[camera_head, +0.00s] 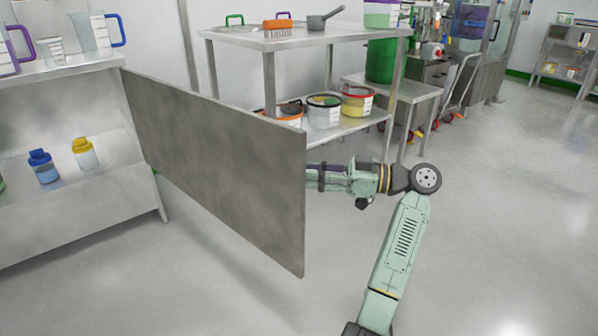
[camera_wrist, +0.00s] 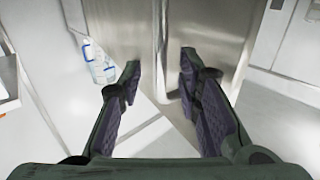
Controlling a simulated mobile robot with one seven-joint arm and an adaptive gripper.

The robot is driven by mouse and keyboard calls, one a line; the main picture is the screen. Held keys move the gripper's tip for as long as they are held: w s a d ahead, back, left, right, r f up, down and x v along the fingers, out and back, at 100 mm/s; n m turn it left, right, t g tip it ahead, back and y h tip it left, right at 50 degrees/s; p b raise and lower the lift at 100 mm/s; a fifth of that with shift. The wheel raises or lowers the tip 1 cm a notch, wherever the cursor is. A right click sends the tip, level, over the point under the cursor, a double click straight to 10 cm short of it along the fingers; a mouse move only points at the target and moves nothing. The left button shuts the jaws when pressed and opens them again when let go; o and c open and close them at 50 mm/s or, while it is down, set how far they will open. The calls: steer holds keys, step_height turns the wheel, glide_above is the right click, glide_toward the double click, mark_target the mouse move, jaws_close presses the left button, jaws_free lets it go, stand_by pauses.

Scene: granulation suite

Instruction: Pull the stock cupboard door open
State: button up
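The stock cupboard door (camera_head: 225,160) is a flat grey metal panel. In the head view it stands wide open, swung out from the right end of the cupboard (camera_head: 75,205) into the room. My arm reaches the door's far face from the right, and the door hides my fingertips there. In the wrist view my gripper (camera_wrist: 160,72) is open, its two dark fingers spread in front of the door (camera_wrist: 205,35). A vertical metal handle (camera_wrist: 161,45) stands between the fingers, with a gap visible on both sides.
Blue-capped (camera_head: 43,167) and yellow-capped (camera_head: 85,154) bottles stand on the cupboard's inner shelf. Jugs stand on its top. Behind the door is a steel table (camera_head: 330,40) with tubs on its lower shelf. The floor (camera_head: 500,230) at the right is clear.

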steer(key=s+d, duration=0.1)
steer(key=d, duration=0.7)
steer(key=shift+s+d, duration=0.2)
steer(key=shift+d, duration=0.15)
